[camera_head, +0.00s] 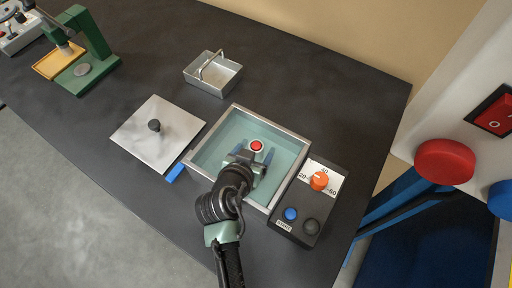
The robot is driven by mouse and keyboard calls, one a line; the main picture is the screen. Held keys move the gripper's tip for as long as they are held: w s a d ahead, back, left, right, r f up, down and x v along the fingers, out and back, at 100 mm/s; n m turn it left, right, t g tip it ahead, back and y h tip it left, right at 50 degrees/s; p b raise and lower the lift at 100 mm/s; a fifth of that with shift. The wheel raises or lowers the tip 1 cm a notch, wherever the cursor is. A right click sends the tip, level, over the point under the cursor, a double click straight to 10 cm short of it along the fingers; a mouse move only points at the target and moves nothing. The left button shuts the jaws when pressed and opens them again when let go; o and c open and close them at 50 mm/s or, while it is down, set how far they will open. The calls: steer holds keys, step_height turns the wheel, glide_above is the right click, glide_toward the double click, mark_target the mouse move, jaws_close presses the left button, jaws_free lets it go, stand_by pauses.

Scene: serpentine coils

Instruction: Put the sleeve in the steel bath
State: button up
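The steel bath (203,147) is a square open tank with a metal rim and a pale teal inside, in the middle of the bench. A small round red piece with a white ring (257,146), which may be the sleeve, shows within the bath's outline. My gripper (253,152) reaches over the bath from the front, with its fingertips close to this piece. Two separate fingers show, but I cannot tell whether they touch or grip it. My wrist hides part of the bath's front side. The height of the piece above the bath floor is unclear.
A flat steel lid (140,133) with a dark knob lies left of the bath. A wire-handled metal basket (226,76) stands behind. A control box (309,207) with an orange dial sits at the right. A green press (92,42) stands far left. The back right bench is clear.

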steer(key=shift+r, duration=0.2)
steer(key=v, duration=1.2)
steer(key=w+r+n+t+y, duration=0.1)
steer(key=w+r+t, duration=0.35)
steer(key=r, duration=0.85)
steer(key=w+r+t+y, duration=0.1)
steer(key=w+r+t, duration=0.35)
steer(key=r, duration=0.85)
steer(key=s+r+n+t, duration=0.1)
steer(key=s+r+t, duration=0.1)
steer(key=r, duration=0.7)
steer(key=s+d+r+n+t+y, duration=0.1)
steer(key=s+r+t, duration=0.2)
steer(key=r, duration=0.7)
steer(key=s+d+r+n+t+y, duration=0.1)
steer(key=s+r+t, duration=0.2)
steer(key=r, duration=0.7)
steer(key=shift+s+d+r, duration=0.15)
steer(key=shift+s+d, duration=0.1)
